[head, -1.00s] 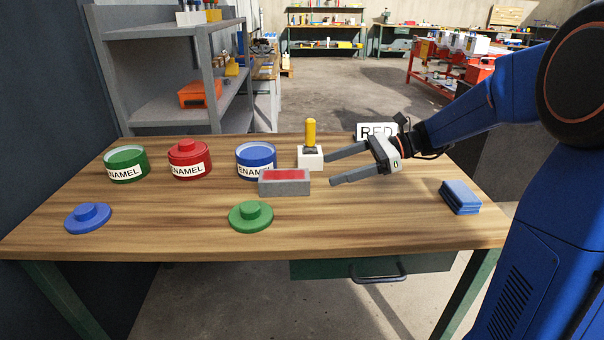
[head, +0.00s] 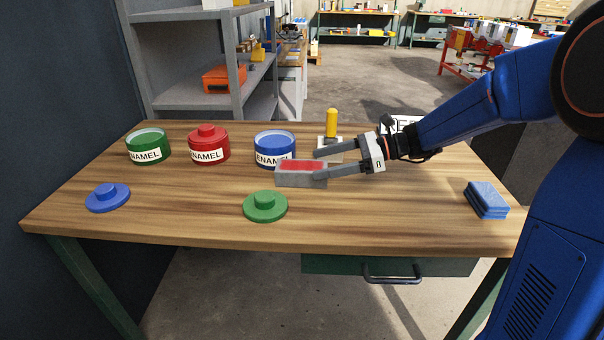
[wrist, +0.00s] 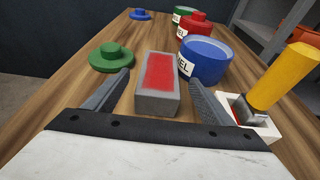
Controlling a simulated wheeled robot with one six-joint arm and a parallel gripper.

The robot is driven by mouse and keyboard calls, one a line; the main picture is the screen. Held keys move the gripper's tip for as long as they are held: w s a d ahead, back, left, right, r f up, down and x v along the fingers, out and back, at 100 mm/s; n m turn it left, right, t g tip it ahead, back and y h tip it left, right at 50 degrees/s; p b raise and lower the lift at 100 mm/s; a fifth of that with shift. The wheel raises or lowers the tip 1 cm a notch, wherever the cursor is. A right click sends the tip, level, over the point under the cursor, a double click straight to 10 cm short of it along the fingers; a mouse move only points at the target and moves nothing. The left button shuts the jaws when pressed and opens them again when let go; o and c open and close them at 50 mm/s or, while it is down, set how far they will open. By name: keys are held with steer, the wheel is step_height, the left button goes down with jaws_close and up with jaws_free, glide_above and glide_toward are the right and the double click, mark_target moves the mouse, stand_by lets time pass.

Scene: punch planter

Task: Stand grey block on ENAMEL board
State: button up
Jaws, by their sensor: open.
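A grey block (head: 288,180) with a red top lies on the table in front of the blue can. It also shows in the wrist view (wrist: 156,104). My gripper (head: 317,165) is open, with its fingers on either side of the block's near end and gaps on both sides in the wrist view. ENAMEL is written on labels on a green can (head: 149,155), a red can (head: 208,155) and a blue can (head: 275,159). I see no separate board marked ENAMEL. A white sign reading RED (head: 402,120) stands partly hidden behind my gripper.
A yellow-handled tool (head: 331,122) stands in a white holder (wrist: 257,127), close to my gripper's right finger in the wrist view. A green lid (head: 265,208), a blue lid (head: 107,199) and blue folded cloths (head: 486,199) lie on the table (head: 380,220). The front middle right is clear.

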mark_target(303, 165)
steer(key=shift+x, duration=3.25)
steer(key=shift+s+r, duration=0.1)
steer(key=shift+r, duration=0.1)
steer(key=shift+c, duration=0.7)
jaws_close()
